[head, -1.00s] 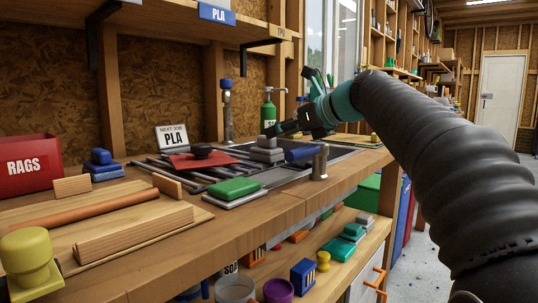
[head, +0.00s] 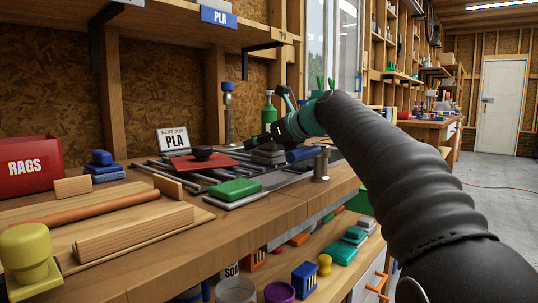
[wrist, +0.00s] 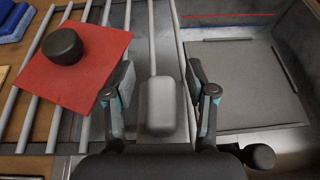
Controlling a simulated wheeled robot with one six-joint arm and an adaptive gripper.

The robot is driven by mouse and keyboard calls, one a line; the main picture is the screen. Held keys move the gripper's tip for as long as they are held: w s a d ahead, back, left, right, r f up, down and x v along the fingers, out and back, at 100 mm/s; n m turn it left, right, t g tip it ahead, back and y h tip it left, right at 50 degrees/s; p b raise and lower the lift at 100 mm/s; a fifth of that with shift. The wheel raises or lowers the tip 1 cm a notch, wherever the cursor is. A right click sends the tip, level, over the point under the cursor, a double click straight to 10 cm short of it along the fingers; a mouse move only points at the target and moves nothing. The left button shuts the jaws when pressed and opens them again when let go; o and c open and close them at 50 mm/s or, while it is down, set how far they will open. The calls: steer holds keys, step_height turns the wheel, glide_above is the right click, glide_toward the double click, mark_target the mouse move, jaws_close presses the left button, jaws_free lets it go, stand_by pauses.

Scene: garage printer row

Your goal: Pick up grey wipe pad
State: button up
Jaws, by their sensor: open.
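The grey wipe pad (wrist: 160,106) is a rounded grey block on a flat grey base, lying on metal rails. In the wrist view my gripper (wrist: 160,78) is open, with one finger on each side of the pad's block. Gaps show between the fingers and the block, and nothing is held. In the head view the pad (head: 267,157) sits on the bench beside the red sheet, and my gripper (head: 264,139) is just above and behind it, its fingers partly hidden.
A red sheet (wrist: 85,72) with a black knob (wrist: 63,46) lies left of the pad. A grey tray (wrist: 240,92) is to the right. A green pad (head: 235,188), a blue cylinder (head: 303,154) and a metal post (head: 321,168) stand nearby.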

steer(key=c, duration=0.6)
steer(key=shift+r, duration=0.1)
